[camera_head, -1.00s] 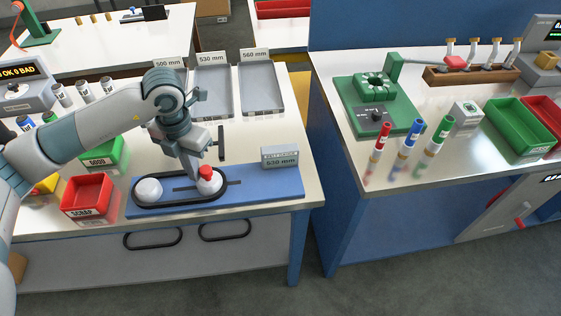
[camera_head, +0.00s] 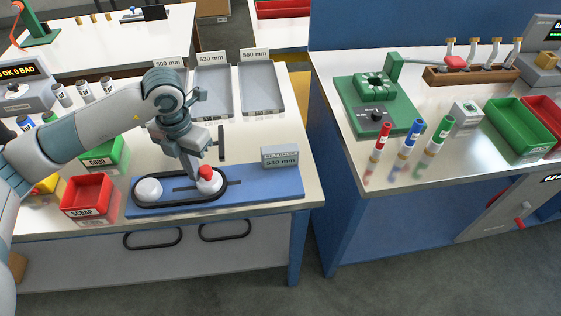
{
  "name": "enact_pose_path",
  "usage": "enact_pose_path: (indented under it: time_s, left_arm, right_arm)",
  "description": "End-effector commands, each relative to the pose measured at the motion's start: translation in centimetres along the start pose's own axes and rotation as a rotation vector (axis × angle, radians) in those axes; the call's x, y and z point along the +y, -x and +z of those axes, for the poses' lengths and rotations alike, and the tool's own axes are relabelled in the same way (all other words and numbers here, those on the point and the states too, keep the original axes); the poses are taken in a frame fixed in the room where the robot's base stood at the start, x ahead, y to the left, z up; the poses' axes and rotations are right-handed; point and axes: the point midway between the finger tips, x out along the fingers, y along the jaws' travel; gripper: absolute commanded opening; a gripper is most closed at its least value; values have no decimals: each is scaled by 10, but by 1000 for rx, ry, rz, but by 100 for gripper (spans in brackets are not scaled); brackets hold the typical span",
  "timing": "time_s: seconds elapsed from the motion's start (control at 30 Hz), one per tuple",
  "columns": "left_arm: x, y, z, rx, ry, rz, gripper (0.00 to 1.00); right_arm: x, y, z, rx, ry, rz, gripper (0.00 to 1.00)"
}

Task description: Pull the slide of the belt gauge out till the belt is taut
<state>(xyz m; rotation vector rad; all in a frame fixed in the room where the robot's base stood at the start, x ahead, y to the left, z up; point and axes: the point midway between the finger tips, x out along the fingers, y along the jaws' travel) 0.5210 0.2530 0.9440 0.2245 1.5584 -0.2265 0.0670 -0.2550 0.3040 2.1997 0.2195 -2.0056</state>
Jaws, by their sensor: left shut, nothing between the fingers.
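The belt gauge (camera_head: 270,190) is a blue board on the near bench. A white pulley (camera_head: 149,189) sits at its left, and a slide with a white pulley and red knob (camera_head: 206,172) sits right of it. A black belt (camera_head: 180,205) loops around both and bulges past the slide on the right, with a gap there. A display (camera_head: 281,157) reading 530 mm stands at the board's right back. My left gripper (camera_head: 194,180) is shut and empty, its fingertips down just left of the red knob. Whether they touch it is hard to tell. My right gripper is not in view.
A red SCRAP bin (camera_head: 88,196) and a green GOOD bin (camera_head: 107,154) stand left of the gauge. Grey trays marked 500, 530 and 560 mm (camera_head: 213,88) are behind. Two belts (camera_head: 153,240) hang on the bench front. The board right of the slide is clear.

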Motion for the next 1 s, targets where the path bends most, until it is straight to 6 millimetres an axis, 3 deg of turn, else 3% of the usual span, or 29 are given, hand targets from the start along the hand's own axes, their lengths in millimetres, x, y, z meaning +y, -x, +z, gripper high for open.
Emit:
enact_pose_path:
  time_s: [1.0]
  left_arm:
    - [3, 0, -2, -1, -1, -2, 0]
  right_arm:
    - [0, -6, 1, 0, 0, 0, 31]
